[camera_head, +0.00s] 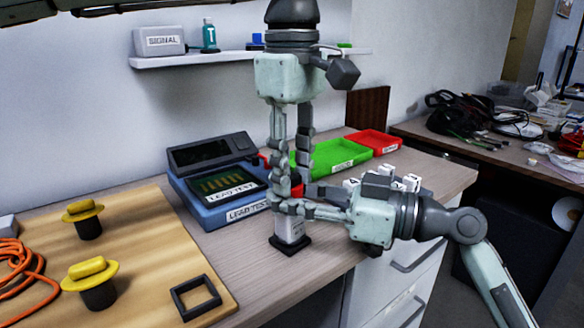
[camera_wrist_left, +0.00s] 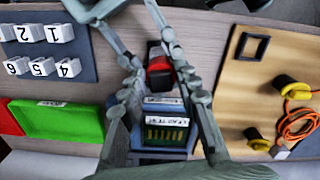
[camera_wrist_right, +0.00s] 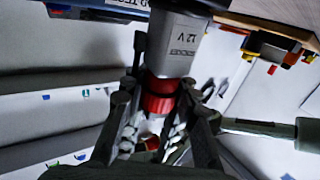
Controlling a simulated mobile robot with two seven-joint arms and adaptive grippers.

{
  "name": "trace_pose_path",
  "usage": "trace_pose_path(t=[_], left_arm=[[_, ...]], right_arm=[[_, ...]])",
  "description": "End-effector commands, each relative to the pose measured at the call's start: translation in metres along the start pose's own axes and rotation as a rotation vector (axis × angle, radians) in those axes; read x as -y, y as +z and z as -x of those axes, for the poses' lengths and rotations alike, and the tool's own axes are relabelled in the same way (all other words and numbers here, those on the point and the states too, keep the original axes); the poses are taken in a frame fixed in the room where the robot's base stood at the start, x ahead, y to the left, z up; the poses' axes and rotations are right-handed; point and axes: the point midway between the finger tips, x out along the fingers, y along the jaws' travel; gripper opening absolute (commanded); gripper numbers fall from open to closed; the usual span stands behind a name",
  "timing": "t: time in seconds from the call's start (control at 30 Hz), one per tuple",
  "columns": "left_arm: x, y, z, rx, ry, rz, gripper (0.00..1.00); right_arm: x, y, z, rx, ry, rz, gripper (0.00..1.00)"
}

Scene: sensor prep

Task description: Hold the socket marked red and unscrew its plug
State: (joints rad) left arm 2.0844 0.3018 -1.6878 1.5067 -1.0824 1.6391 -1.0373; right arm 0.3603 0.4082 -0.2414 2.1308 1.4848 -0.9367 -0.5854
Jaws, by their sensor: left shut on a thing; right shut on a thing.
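The socket (camera_head: 290,231) stands upright on a black base near the table's front edge. My right gripper (camera_head: 290,208) comes in level from the right and is shut on the socket's upper part. My left gripper (camera_head: 288,185) points down from above and is shut on the plug at the top. In the left wrist view a red and dark top (camera_wrist_left: 160,70) shows between its fingers. The fingers hide the joint between plug and socket.
A blue lead-test unit (camera_head: 225,212) stands close behind on the left. A wooden board (camera_head: 150,262) with two yellow-topped pieces, a black square frame and orange cable lies at left. Numbered white blocks (camera_wrist_left: 58,33), a green tray (camera_head: 334,155) and a red tray (camera_head: 374,141) are at the back right.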

Motion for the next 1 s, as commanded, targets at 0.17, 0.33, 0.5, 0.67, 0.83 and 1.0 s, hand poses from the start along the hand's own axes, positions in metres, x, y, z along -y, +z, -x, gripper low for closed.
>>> trace_pose_path(t=[0.17, 0.33, 0.5, 0.67, 0.83, 1.0], left_arm=[[0.0009, -0.0081, -0.0006, -0.014, -0.004, 0.012, 0.00], [0.0011, -0.0090, -0.0007, -0.014, -0.005, 0.013, 0.00], [0.0011, -0.0096, -0.0008, -0.014, -0.005, 0.015, 0.00], [0.0011, -0.0098, -0.0008, -0.014, -0.005, 0.015, 0.00], [0.0010, -0.0099, -0.0008, -0.014, -0.005, 0.016, 0.00], [0.0010, -0.0095, -0.0007, -0.013, -0.005, 0.015, 0.43]], right_arm=[[-0.0005, -0.0007, 0.0015, 0.000, 0.001, 0.002, 0.00], [-0.0007, -0.0009, 0.0018, 0.000, 0.002, 0.002, 0.00], [-0.0009, -0.0010, 0.0021, 0.000, 0.003, 0.002, 0.00], [-0.0011, -0.0011, 0.0023, 0.000, 0.003, 0.003, 0.00], [-0.0013, -0.0013, 0.0025, -0.001, 0.004, 0.003, 0.00], [-0.0014, -0.0014, 0.0025, -0.001, 0.004, 0.003, 0.00]])
